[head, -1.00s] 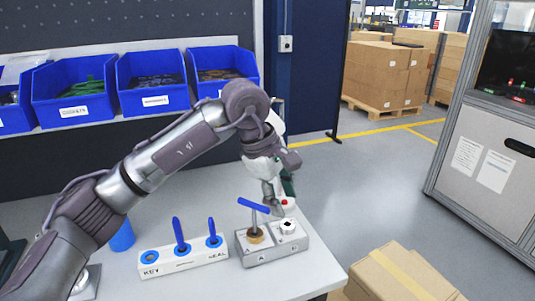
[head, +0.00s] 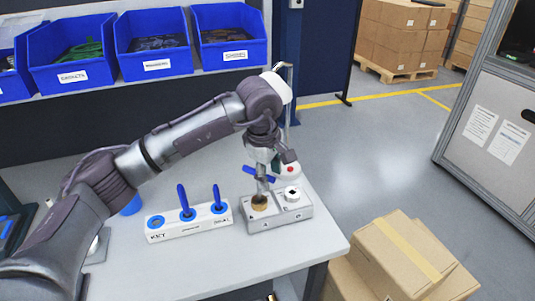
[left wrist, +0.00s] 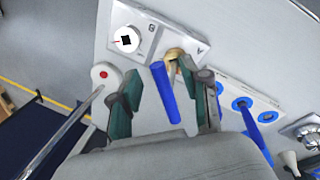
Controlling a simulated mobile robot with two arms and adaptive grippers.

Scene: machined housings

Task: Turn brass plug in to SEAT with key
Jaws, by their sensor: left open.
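A grey machined housing (head: 280,221) sits near the table's right edge. A brass plug (head: 259,203) is in its left position, marked A in the left wrist view. A key with a blue bar handle (head: 258,174) stands on the plug; the handle also shows in the left wrist view (left wrist: 166,92). My left gripper (left wrist: 163,100) is open, its green-padded fingers on either side of the handle with gaps visible. In the head view the left gripper (head: 266,181) partly hides the key. My right gripper is not in view.
A white fitting with a black square (head: 292,193) sits on the housing's right position. A white rack (head: 190,228) holds two blue-handled tools, its left socket empty. A red-buttoned white device (head: 290,170) stands behind the housing. Cardboard boxes (head: 405,255) stand right of the table.

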